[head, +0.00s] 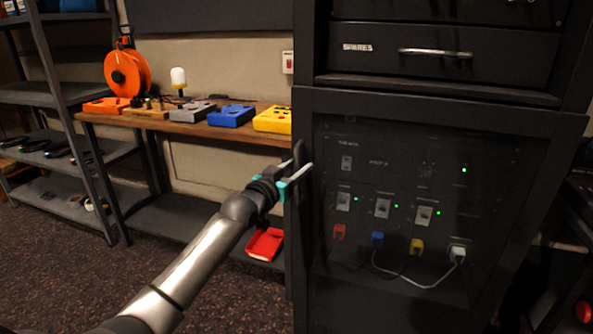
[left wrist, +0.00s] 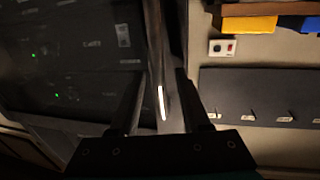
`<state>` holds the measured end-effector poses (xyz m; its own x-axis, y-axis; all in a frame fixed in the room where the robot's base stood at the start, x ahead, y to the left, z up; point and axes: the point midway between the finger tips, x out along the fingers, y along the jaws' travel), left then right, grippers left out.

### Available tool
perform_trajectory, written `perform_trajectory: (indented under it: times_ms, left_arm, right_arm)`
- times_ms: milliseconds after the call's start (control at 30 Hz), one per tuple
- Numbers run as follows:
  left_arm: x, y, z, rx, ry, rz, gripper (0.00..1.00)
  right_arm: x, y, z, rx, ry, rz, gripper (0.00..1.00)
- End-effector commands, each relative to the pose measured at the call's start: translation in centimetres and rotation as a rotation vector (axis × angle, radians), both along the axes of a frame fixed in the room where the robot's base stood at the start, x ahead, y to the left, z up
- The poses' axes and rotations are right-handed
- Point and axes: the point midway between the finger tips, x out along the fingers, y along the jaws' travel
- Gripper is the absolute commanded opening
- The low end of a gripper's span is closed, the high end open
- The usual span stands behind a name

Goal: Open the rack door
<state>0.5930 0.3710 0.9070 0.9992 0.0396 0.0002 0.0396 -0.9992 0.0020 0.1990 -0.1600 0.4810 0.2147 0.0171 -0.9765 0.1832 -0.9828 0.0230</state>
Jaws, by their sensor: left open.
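The rack door (head: 428,270) is a dark see-through panel in a black frame, and it looks closed. Behind it I see switches, green lights and coloured plugs. Its upright dark handle (head: 299,152) is at the door's left edge. My left gripper (head: 301,170) is at this handle, with its fingers open. In the left wrist view the handle (left wrist: 158,55) runs between the two open fingers (left wrist: 158,105), with a bright glint on it. I cannot tell whether either finger touches it. My right gripper is not in view.
A drawer marked SPARES (head: 440,53) is above the door. Left of the rack, a wooden bench (head: 215,129) carries an orange reel (head: 127,73) and coloured boxes. A red tray (head: 265,244) is below the bench. Open floor (head: 60,270) lies at the left front.

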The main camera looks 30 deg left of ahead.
Motion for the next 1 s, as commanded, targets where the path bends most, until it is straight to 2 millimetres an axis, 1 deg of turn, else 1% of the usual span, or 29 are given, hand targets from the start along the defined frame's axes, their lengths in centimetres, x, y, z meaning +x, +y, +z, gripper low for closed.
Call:
perform_trajectory:
  times_ms: [267, 367, 700, 1000]
  left_arm:
    - [0.08, 0.01, -0.01, 0.001, 0.001, 0.000, 0.47]
    - [0.07, 0.01, 0.00, 0.001, 0.000, 0.000, 0.38]
    - [0.06, 0.02, -0.01, 0.001, 0.000, 0.000, 0.00]
    - [0.06, 0.02, -0.02, 0.001, 0.000, 0.000, 0.00]
  right_arm:
    - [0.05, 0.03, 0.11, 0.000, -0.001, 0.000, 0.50]
    - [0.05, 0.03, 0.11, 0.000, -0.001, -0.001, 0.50]
    - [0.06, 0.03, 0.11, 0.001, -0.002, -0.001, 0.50]
    - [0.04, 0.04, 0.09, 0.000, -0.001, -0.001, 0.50]
